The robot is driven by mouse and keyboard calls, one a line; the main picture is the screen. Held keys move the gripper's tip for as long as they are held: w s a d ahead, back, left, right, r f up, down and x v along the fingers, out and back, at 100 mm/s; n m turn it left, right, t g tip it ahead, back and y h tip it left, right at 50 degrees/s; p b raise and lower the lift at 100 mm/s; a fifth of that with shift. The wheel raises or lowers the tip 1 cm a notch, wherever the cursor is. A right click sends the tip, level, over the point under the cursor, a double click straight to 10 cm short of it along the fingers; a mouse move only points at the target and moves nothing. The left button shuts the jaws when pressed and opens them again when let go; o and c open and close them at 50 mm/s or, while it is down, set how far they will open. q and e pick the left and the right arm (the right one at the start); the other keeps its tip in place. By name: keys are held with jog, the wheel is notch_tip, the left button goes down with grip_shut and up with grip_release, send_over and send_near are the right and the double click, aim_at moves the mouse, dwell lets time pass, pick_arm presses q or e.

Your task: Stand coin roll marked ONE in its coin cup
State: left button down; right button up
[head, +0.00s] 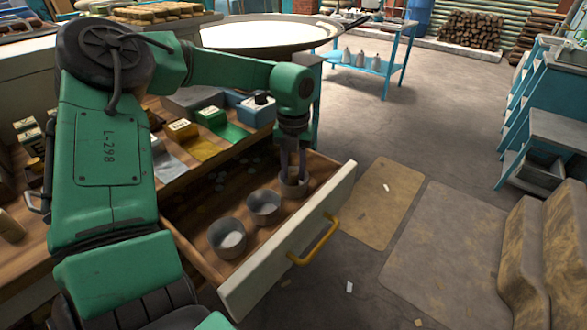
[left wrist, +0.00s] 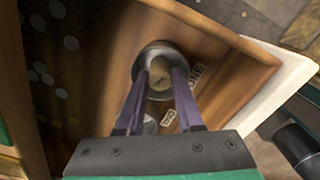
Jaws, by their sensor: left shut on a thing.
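My left gripper (head: 294,172) reaches down over the far right metal cup (head: 295,188) in the open drawer. In the left wrist view its fingers (left wrist: 160,80) are shut on a tan round-ended coin roll (left wrist: 160,76). The roll looks upright, its end inside the rim of the same cup (left wrist: 147,53). Whether it rests on the cup's bottom is hidden. A label reading ONE (left wrist: 197,76) lies on the drawer floor beside this cup. The near left cup (head: 228,238) holds a pale round-topped thing. My right gripper is out of view.
The wooden drawer has a pale front (head: 290,245) with a yellow handle (head: 315,240). Another label (left wrist: 168,117) lies near the fingers. Loose coins (left wrist: 55,50) are scattered in the drawer. Coloured trays (head: 222,123) stand behind it.

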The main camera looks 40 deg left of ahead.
aim_at(294, 172)
pick_arm(q)
jog(key=c, duration=1)
grip_release()
jog(key=shift+s+f, duration=0.1)
jog(key=shift+o, duration=0.8)
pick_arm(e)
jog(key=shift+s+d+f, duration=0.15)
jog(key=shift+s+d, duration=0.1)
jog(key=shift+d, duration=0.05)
pick_arm(q)
jog(key=shift+r, duration=0.45)
notch_tip(294, 172, up, 12)
jog(key=shift+f, duration=0.25)
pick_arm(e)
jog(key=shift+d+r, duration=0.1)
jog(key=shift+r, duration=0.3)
pick_arm(q)
jog(key=shift+p, duration=0.3)
